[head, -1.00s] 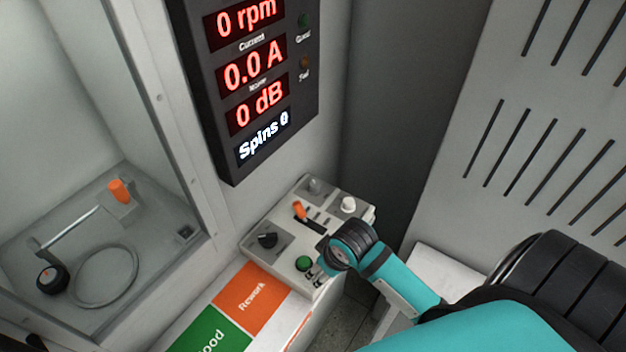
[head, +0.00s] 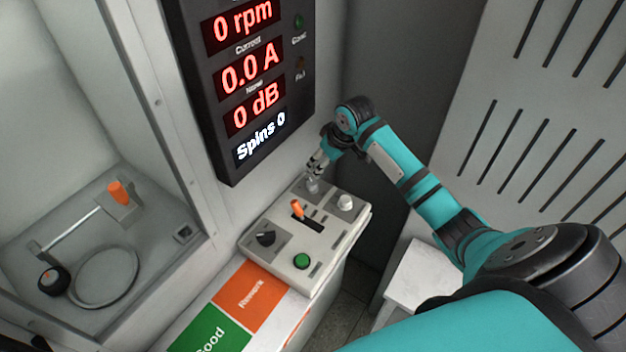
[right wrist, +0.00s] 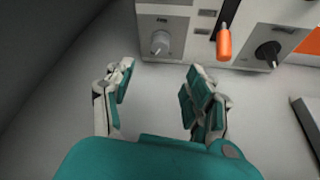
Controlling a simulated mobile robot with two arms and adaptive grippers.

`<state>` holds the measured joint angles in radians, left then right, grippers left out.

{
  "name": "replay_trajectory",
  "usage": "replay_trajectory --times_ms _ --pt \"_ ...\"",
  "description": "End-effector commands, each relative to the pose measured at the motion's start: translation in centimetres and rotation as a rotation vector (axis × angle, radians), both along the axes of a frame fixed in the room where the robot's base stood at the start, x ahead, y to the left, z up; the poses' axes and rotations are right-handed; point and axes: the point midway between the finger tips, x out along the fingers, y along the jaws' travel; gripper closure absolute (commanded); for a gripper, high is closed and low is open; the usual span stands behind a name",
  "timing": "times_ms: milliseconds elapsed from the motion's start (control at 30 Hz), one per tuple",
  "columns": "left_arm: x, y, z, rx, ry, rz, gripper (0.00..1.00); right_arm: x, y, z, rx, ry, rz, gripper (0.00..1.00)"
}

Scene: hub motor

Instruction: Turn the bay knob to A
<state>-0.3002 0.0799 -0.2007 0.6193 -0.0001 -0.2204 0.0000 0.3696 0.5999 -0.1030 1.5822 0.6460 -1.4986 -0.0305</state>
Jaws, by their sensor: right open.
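A control box (head: 279,254) carries a black knob (head: 265,239) at its left, an orange-tipped lever (head: 298,208) in the middle and a grey knob (head: 313,187) at its far corner. The label saying which knob is the bay knob is too small to read. My right gripper (head: 316,165) is over the far end of the box, by the grey knob. In the right wrist view its open, empty fingers (right wrist: 157,76) point toward the grey knob (right wrist: 160,42), apart from it. The black knob (right wrist: 268,53) is further right there. My left gripper is not in view.
A white knob (head: 345,202) and a green button (head: 302,261) are also on the box. A dark display (head: 250,95) hangs on the wall above. Orange and green pads (head: 251,291) lie in front. A glazed bay at left holds a ring (head: 107,276).

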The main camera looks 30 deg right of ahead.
Motion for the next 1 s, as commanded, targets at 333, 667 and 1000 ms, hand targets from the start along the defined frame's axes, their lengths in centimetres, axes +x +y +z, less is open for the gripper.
replay_trajectory --times_ms 333,667,1000 --pt "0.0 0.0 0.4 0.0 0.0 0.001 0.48 2.9 0.5 -7.1 0.001 0.001 -0.001 0.45" --pt "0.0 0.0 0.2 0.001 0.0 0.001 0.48 4.5 0.7 -11.1 0.0 0.0 0.001 0.45" --pt "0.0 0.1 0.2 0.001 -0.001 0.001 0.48 4.7 0.7 -11.4 -0.003 -0.001 0.002 0.45"
